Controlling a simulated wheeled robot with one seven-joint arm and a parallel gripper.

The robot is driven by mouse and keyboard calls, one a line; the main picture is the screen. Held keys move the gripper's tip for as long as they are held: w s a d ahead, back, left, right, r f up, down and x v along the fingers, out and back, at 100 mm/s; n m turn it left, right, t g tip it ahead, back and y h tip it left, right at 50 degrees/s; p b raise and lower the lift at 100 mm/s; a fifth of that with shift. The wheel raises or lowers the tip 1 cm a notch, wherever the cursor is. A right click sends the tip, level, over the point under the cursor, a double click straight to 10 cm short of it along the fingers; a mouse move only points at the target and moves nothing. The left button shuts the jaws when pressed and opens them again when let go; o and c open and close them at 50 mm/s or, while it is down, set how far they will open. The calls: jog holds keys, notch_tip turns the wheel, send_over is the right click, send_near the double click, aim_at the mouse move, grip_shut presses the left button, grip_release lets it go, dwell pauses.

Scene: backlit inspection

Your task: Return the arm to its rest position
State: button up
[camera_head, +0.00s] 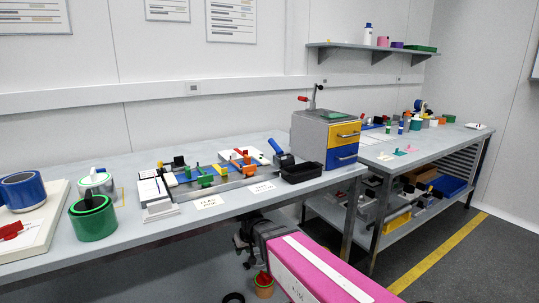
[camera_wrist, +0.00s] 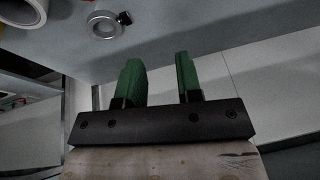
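My gripper (camera_wrist: 158,60) shows in the wrist view with two green fingers on a dark bar. The fingers stand apart with nothing between them, so it is open and empty. A grey surface lies beyond the fingertips, and I see no contact with it. I cannot make out the gripper in the head view.
The near workbench (camera_head: 135,228) carries a green roll (camera_head: 92,217), a blue roll (camera_head: 21,190), a drawer cabinet (camera_head: 310,138) and a black tray (camera_head: 301,171). A second bench (camera_head: 425,143) stands at right. A magenta block (camera_head: 325,275) fills the lower middle. A grey ring (camera_wrist: 104,25) shows beyond the fingers.

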jog(key=s+d+m+g+h, duration=0.1)
jog(key=s+d+m, duration=0.1)
jog(key=d, duration=1.3)
jog(key=s+d+f+m+g+h, duration=0.1)
jog(key=s+d, duration=0.4)
jog(key=d, duration=1)
jog(key=m+g+h, duration=0.1)
jog(key=m, duration=0.1)
jog(key=shift+m, duration=0.3)
